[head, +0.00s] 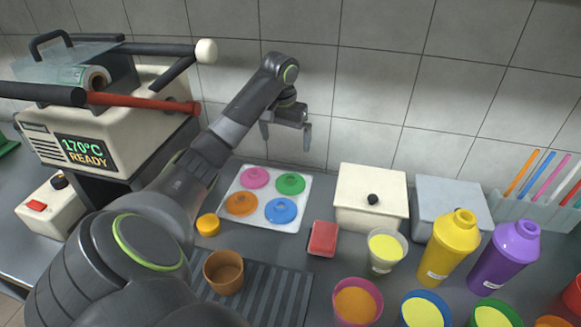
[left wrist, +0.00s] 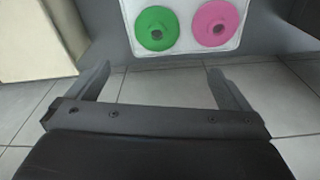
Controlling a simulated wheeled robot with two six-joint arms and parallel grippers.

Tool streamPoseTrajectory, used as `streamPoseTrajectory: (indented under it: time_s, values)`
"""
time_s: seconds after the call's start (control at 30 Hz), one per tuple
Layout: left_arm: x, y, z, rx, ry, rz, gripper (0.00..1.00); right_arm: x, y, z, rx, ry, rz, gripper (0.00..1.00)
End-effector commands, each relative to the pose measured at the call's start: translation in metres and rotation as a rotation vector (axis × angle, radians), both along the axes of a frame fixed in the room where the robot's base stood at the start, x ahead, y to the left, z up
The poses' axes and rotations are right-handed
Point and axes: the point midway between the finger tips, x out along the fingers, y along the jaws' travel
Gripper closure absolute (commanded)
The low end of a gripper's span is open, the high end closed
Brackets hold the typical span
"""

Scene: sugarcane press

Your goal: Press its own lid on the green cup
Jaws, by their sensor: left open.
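The green lid (head: 290,183) lies flat on a white tray (head: 231,206), at the tray's back right. It also shows in the left wrist view (left wrist: 157,29), beside the pink lid. My left gripper (head: 286,132) is open and empty, raised behind the tray near the wall; in the left wrist view its fingers (left wrist: 158,72) are spread, with the green lid beyond the gap. A green-rimmed cup (head: 492,316) stands at the bottom right of the head view, cut off by the frame edge. I see no lid on it. My right gripper is not in view.
Pink (head: 254,178), orange (head: 241,204) and blue (head: 281,210) lids share the tray. A cream box (head: 370,205), yellow bottle (head: 450,245) and purple bottle (head: 505,255) stand right. Other filled cups line the front. A sealing machine (head: 100,110) stands left.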

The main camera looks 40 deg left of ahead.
Motion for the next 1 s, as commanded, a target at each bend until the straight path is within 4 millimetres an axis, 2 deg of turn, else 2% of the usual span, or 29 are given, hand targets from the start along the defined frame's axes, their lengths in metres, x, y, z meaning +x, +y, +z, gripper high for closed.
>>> streamPoseTrajectory:
  time_s: [0.03, 0.47, 0.7, 1.0]
  values:
    - [0.001, 0.000, -0.012, -0.001, 0.000, 0.000, 0.00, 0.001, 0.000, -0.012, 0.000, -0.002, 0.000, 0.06]
    - [0.006, 0.002, -0.057, 0.000, -0.001, 0.000, 0.00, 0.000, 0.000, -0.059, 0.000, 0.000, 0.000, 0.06]
    - [0.011, 0.002, -0.095, -0.002, 0.001, -0.001, 0.00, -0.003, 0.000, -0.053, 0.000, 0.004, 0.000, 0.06]
    - [0.012, 0.003, -0.099, 0.000, -0.001, 0.000, 0.00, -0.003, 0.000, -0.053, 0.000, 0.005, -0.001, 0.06]
